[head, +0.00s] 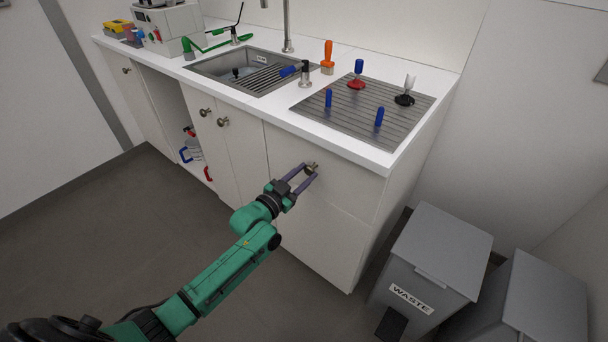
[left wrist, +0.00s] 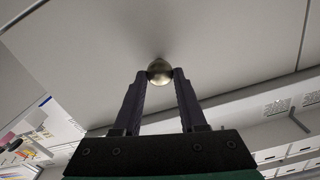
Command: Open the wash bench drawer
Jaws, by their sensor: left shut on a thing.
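The wash bench (head: 356,148) has a white top and white fronts. Its drawer front (head: 338,193) is at the right end, below the ribbed drainboard, and looks flush with the bench. The drawer's round metal knob (head: 311,167) sits near its upper edge. My left gripper (head: 308,172) is shut on this knob. In the left wrist view the brassy knob (left wrist: 160,71) is between the two dark fingertips (left wrist: 160,78), against the pale drawer front (left wrist: 220,45). My right gripper is not in view.
A grey waste bin (head: 440,245) and another grey bin (head: 535,295) stand right of the bench. Several tools stand on the drainboard (head: 365,115) beside the sink (head: 228,68). Cupboard doors with knobs (head: 222,122) are to the left. The floor (head: 130,215) in front is clear.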

